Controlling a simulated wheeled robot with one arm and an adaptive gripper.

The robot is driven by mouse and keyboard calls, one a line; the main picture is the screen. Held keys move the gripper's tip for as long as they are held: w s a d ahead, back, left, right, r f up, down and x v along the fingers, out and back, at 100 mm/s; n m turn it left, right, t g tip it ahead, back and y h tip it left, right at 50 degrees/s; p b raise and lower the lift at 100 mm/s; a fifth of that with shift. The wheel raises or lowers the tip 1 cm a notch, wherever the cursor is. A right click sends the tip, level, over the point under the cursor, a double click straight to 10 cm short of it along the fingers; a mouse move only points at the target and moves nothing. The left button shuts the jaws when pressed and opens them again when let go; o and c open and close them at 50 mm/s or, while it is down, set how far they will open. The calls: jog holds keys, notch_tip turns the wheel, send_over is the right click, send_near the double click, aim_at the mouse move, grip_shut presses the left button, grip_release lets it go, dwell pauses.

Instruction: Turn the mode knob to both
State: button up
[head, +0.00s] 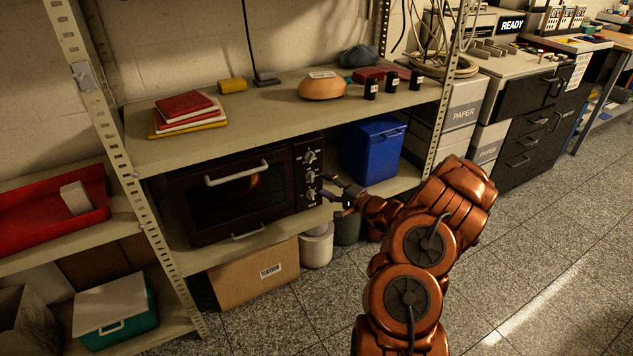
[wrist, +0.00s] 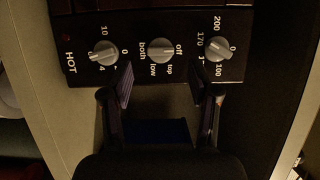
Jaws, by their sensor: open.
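The dark toaster oven (head: 240,192) sits on the middle shelf, its knob column on the right of its front. The mode knob (wrist: 160,50) is the middle of three grey knobs in the wrist view, with off, top, low and both printed around it. It also shows in the head view (head: 310,175). I cannot tell surely which word its pointer marks. My gripper (wrist: 160,86) is open, one finger on either side below the mode knob in the picture, apart from it and with nothing between. In the head view my gripper (head: 328,187) is close in front of the panel.
The temperature knob (wrist: 217,48) and the timer knob (wrist: 103,53) flank the mode knob closely. A blue bin (head: 373,150) stands right of the oven. The upper shelf (head: 270,103) overhangs it. Open floor lies to the right.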

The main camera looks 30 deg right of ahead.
aim_at(313, 179)
jog(key=shift+x, duration=2.05)
grip_shut()
